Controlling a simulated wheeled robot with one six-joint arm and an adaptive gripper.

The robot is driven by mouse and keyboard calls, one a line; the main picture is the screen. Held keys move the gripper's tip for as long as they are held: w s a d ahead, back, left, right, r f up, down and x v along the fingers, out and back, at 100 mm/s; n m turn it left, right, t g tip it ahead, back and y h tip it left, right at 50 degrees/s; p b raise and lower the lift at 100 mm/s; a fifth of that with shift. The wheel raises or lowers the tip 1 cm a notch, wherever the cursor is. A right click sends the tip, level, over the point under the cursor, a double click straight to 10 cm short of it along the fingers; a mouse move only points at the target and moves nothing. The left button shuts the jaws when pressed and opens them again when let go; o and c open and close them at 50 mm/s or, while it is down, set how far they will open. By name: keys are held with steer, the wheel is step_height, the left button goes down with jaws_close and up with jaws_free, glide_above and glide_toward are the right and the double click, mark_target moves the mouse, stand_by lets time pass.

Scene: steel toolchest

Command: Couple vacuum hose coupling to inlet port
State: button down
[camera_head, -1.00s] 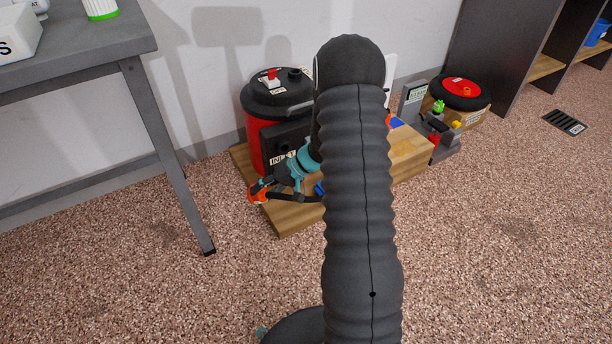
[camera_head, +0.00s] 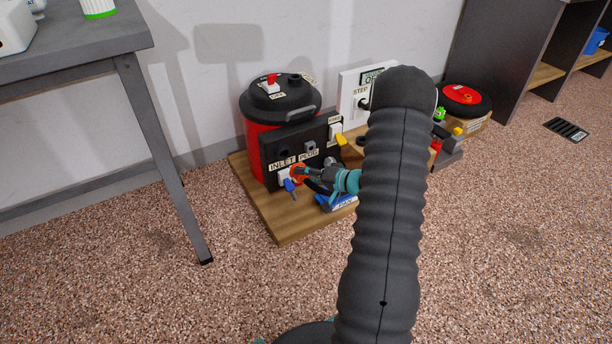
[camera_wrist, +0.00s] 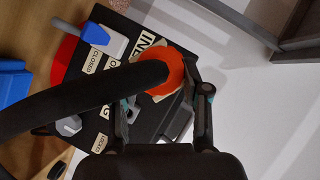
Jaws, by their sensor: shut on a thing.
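The vacuum hose coupling (camera_head: 297,172) is an orange ring on the end of a black hose (camera_wrist: 60,105). My gripper (camera_head: 302,172) is shut on it, just in front of the black panel. In the wrist view the coupling (camera_wrist: 172,72) sits between the fingers of my gripper (camera_wrist: 168,105), and the hose runs left. The inlet port (camera_head: 284,153) is a dark round opening in the panel, above the INLET label (camera_head: 282,164). The coupling is below and slightly right of the port, apart from it. In the wrist view the port is hidden.
The panel (camera_head: 328,130) fronts a red and black vacuum (camera_head: 252,125) on a wooden board (camera_head: 258,205). A blue lever (camera_head: 290,186) is just below the coupling. A plug fitting (camera_head: 310,147), a yellow lever (camera_head: 341,139) and a blue pack (camera_head: 340,202) are to the right.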

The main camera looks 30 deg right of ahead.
steer(key=shift+w+a, duration=0.15)
steer(key=shift+w, duration=2.75)
steer(key=shift+w, duration=1.55)
steer(key=shift+c, duration=2.3)
jaws_free()
steer(key=v, duration=1.2)
steer(key=shift+f, duration=0.1)
